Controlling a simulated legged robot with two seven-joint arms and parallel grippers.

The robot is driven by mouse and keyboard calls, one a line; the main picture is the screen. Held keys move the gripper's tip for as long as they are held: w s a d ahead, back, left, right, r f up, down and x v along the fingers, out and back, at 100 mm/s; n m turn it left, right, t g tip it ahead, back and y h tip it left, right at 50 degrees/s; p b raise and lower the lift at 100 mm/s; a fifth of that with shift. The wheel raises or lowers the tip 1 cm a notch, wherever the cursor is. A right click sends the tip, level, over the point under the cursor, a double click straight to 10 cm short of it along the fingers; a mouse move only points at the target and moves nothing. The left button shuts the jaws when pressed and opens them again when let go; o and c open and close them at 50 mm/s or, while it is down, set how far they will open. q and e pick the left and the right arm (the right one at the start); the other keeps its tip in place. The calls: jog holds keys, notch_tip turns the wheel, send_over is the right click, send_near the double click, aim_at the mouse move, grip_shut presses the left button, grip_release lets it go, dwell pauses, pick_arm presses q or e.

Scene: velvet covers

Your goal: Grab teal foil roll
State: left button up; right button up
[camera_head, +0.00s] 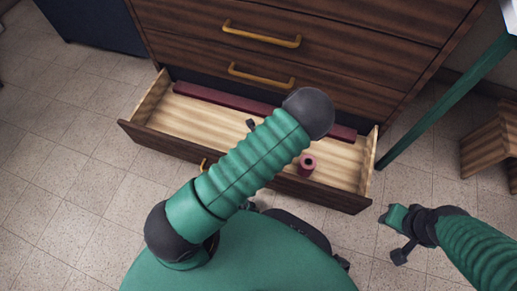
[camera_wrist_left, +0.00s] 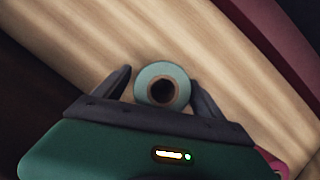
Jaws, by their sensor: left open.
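The teal foil roll (camera_wrist_left: 148,73) shows end-on in the left wrist view, as a pale teal ring around a dark hole. It is over the light wood floor of the open drawer (camera_head: 343,196). My left gripper (camera_wrist_left: 160,77) is open, with one dark finger on each side of the roll. I cannot tell whether the fingers touch it. In the head view my left arm hides the teal roll and most of that gripper. My right gripper (camera_head: 394,236) is outside the drawer at the right, over the tiled floor, and its jaw gap is unclear.
A dark red roll (camera_head: 307,166) stands in the drawer near its front wall; part of it shows in the wrist view (camera_wrist_left: 271,163). A long dark red bar (camera_head: 222,98) lies along the drawer's back. The wooden dresser (camera_head: 330,45) rises behind. A green leg (camera_head: 440,105) stands at right.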

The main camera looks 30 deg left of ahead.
pick_arm(q)
jog(key=shift+r, duration=0.1)
jog(key=c, duration=1.6)
